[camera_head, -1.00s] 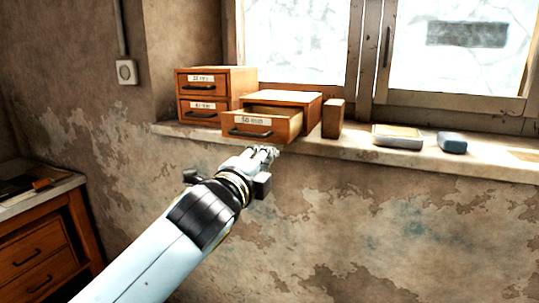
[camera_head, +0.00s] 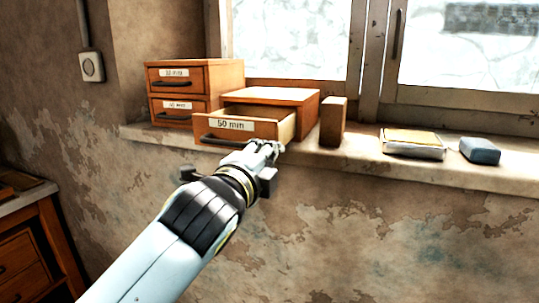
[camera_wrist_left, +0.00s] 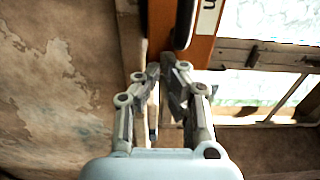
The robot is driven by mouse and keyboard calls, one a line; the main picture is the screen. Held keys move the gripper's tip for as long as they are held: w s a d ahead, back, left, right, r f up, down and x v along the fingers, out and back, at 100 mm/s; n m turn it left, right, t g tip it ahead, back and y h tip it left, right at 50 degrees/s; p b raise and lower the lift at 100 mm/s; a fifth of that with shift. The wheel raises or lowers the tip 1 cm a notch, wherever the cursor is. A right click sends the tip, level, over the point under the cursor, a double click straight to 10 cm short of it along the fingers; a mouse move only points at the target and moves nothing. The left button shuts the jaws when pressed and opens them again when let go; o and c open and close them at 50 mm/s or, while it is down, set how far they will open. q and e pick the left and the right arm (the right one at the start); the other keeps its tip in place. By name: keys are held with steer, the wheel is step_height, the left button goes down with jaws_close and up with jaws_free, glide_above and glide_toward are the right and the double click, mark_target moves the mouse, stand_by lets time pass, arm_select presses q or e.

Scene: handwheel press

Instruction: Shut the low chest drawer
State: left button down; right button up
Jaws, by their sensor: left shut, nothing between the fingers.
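The low chest (camera_head: 290,96) stands on the window sill. Its drawer, labelled "50 mm" (camera_head: 215,128), is pulled out toward me, with its pale inside showing. The drawer front has a dark handle (camera_head: 221,143); in the left wrist view the orange front (camera_wrist_left: 200,48) and handle (camera_wrist_left: 184,22) show at the top. My left gripper (camera_head: 272,150) is shut and empty. Its fingertips are at the lower right end of the drawer front; I cannot tell if they touch it. My right gripper is not in view.
A two-drawer chest (camera_head: 226,75) stands left of the low chest. A brown wooden block (camera_head: 332,124) stands close to its right. Farther right on the sill are a yellow-topped box (camera_head: 412,146) and a blue-grey block (camera_head: 480,151). A wooden cabinet (camera_head: 32,245) is at lower left.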

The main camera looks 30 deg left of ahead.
mark_target(284, 140)
arm_select(q)
steer(key=x, duration=0.9)
steer(key=shift+a, duration=0.1)
steer(key=shift+w+a, duration=0.1)
steer(key=shift+w, duration=0.25)
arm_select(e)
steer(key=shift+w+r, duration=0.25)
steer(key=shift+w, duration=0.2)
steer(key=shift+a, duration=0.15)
arm_select(q)
steer(key=shift+s+f+p, duration=0.1)
steer(key=shift+p, duration=0.2)
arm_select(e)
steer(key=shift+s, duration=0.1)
